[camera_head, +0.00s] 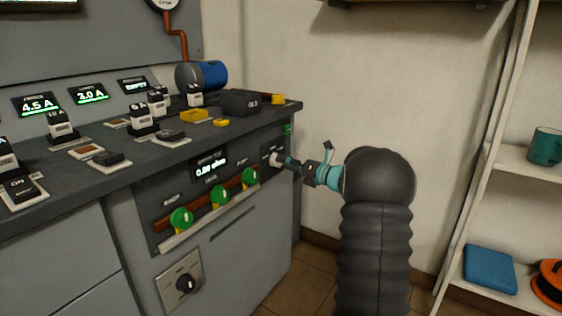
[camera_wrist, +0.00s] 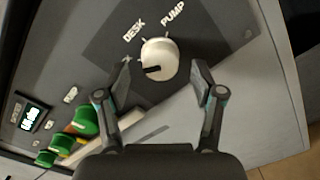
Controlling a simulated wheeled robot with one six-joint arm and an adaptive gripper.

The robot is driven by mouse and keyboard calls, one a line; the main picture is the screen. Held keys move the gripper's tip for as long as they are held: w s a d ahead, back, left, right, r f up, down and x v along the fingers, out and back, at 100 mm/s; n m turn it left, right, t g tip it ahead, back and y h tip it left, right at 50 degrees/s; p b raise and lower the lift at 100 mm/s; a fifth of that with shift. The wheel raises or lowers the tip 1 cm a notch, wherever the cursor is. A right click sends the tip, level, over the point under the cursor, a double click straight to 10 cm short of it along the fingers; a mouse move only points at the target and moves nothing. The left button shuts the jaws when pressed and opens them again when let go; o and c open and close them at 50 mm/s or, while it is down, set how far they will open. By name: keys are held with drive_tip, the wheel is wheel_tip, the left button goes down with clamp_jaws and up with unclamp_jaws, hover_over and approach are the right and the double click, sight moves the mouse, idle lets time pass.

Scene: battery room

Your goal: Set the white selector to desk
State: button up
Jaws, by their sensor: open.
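The white selector (camera_wrist: 158,60) is a round knob on the dark panel in the wrist view. A black mark on its face sits low and to the left, away from the words DESK (camera_wrist: 133,30) and PUMP (camera_wrist: 173,14) above it. I cannot tell for certain which position it is set to. My gripper (camera_wrist: 160,68) is open, with one finger on each side of the selector and visible gaps to it.
Several green knobs (camera_head: 221,194) and a lit display (camera_head: 211,163) sit left of the selector on the cabinet front. The bench top (camera_head: 165,150) holds several small devices. Shelves (camera_head: 500,158) stand at the right.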

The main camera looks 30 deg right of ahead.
drive_tip(key=shift+x, duration=1.3)
drive_tip(key=shift+c, duration=0.3)
drive_tip(key=c, duration=1.1)
drive_tip(key=shift+m+p, duration=1.9)
drive_tip(key=shift+m, duration=3.8)
